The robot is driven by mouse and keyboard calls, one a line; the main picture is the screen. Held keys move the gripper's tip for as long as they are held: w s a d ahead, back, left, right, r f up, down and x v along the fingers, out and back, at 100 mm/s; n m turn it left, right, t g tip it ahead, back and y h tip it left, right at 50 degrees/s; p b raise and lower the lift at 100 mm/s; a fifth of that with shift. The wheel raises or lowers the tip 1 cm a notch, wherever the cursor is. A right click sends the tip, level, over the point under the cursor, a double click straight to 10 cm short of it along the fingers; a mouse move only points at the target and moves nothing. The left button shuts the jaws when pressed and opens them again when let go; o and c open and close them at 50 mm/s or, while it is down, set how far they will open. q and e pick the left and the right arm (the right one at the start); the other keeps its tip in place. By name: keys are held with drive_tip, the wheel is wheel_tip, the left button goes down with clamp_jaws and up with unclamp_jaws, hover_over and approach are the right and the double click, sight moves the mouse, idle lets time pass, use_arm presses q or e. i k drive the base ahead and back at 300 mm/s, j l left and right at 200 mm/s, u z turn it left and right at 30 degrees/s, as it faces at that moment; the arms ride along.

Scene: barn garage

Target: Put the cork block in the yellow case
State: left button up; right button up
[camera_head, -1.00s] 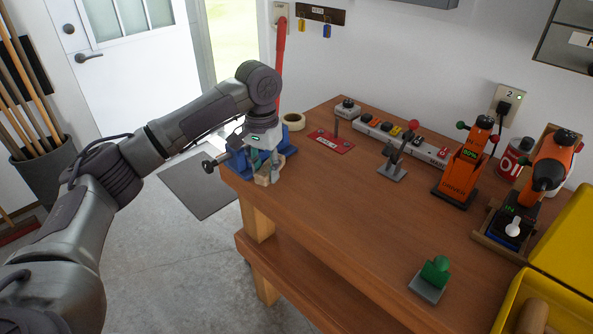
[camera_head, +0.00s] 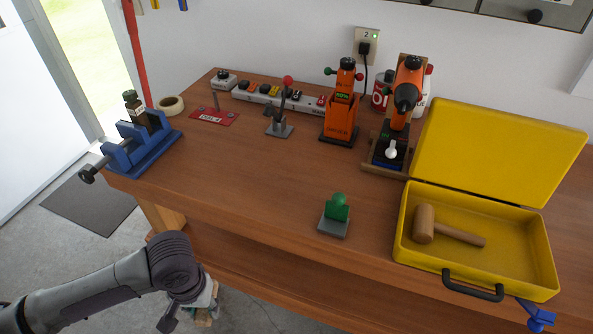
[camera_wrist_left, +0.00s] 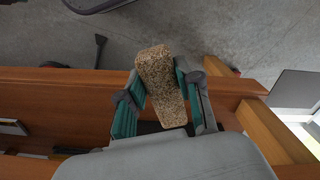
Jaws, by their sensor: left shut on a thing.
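The cork block (camera_wrist_left: 160,85) is a speckled brown, tapered piece, seen clearly in the left wrist view. My left gripper (camera_wrist_left: 158,76) is shut on it, one finger on each side. In the head view my left gripper (camera_head: 207,308) is low in front of the bench, left of centre, below the tabletop; the block is barely visible there. The yellow case (camera_head: 402,225) stands open on the right of the bench, lid (camera_head: 495,150) raised at the back. A wooden mallet (camera_head: 450,230) lies inside it, toward the left. My right gripper is not in view.
A blue vise (camera_head: 145,152) sits at the bench's left corner. A green knob on a grey base (camera_head: 337,213) stands left of the case. Orange tools (camera_head: 343,105), a red-knobbed lever (camera_head: 281,115) and a power strip line the back. The bench's front middle is clear.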

sight(514, 254)
drive_tip(key=k+l, duration=0.15)
drive_tip(key=l, duration=0.25)
drive_tip(key=k+l, duration=0.1)
drive_tip(key=l, duration=0.3)
drive_tip(key=k+l, duration=0.15)
drive_tip(key=l, duration=0.3)
drive_tip(key=k+l, duration=0.1)
drive_tip(key=l, duration=0.3)
drive_tip(key=k+l, duration=0.15)
drive_tip(key=l, duration=0.25)
